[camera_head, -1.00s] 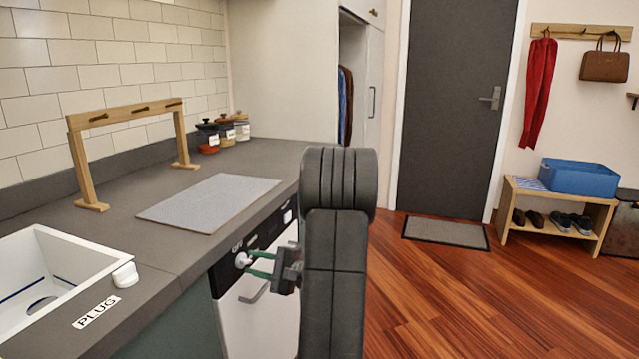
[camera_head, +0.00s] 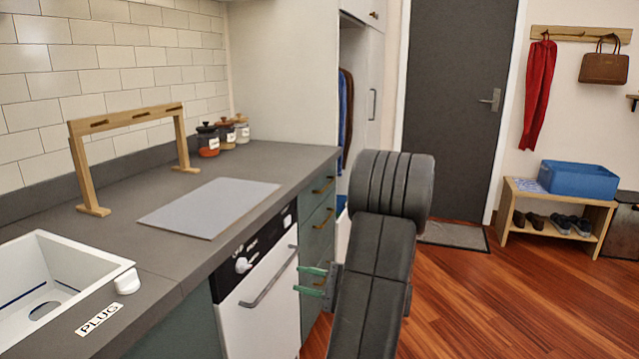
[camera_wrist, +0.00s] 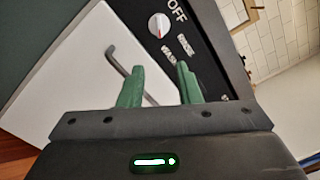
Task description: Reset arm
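My gripper (camera_head: 314,281) is in front of the kitchen counter, to the right of the dishwasher (camera_head: 262,312) in the head view. Its two green fingers are apart with nothing between them. They also show in the wrist view (camera_wrist: 160,88). The white dishwasher door with its grey handle (camera_wrist: 132,72) is beyond the fingers there. The white dial (camera_wrist: 158,26) on the black panel sits beside the word OFF. My arm stands in the middle of the head view, bent at a large dark joint.
The grey counter (camera_head: 130,228) runs along the left, with a sink (camera_head: 98,262), a grey mat (camera_head: 208,207), a wooden rack (camera_head: 85,170) and jars (camera_head: 208,140). A shoe bench (camera_head: 556,225) stands at the back right. The wooden floor (camera_head: 490,300) at right is clear.

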